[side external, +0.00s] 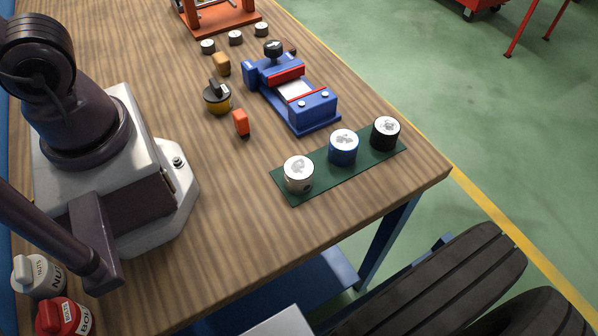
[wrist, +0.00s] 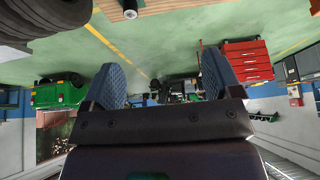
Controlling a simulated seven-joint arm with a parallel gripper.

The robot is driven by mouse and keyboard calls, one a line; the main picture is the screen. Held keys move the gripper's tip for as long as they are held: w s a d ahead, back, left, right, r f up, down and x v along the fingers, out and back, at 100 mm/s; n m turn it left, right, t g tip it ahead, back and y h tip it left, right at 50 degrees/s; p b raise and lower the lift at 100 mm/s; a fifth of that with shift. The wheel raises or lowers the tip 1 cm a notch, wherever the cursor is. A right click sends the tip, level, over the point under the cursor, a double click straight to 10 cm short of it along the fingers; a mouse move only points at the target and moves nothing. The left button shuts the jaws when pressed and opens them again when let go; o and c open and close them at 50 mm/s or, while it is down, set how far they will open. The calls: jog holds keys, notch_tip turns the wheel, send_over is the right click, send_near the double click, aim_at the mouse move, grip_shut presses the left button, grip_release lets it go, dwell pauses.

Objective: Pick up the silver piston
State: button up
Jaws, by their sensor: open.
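Three short cylinders with pale marked tops stand upright in a row on a green mat (side external: 317,177) near the table's corner. The left one, the silver piston (side external: 298,175), has a pale silver side; the middle one is blue (side external: 343,148) and the right one is black (side external: 385,133). My gripper (wrist: 160,62) shows in the wrist view with its two blue textured fingers wide apart and nothing between them. It is outside the side view, so its distance from the piston cannot be told. A small round-ended object (wrist: 130,13) shows at the wrist view's top edge, too little to identify.
A blue vise (side external: 296,100) stands behind the mat. An orange block (side external: 240,122) and a yellow-and-black container (side external: 217,97) lie left of it. Nuts (side external: 38,275) and bolts (side external: 62,317) bottles stand at bottom left. Wood in front of the mat is clear. Large tires (side external: 440,285) lie beyond the table edge.

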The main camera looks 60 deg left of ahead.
jog(key=shift+d, duration=0.1)
jog(key=n+g, duration=0.6)
jog(key=n, duration=1)
send_over(299, 168)
notch_tip(299, 168, down, 21)
notch_tip(299, 168, down, 13)
jog(key=shift+f, duration=0.1)
jog(key=c, duration=1.1)
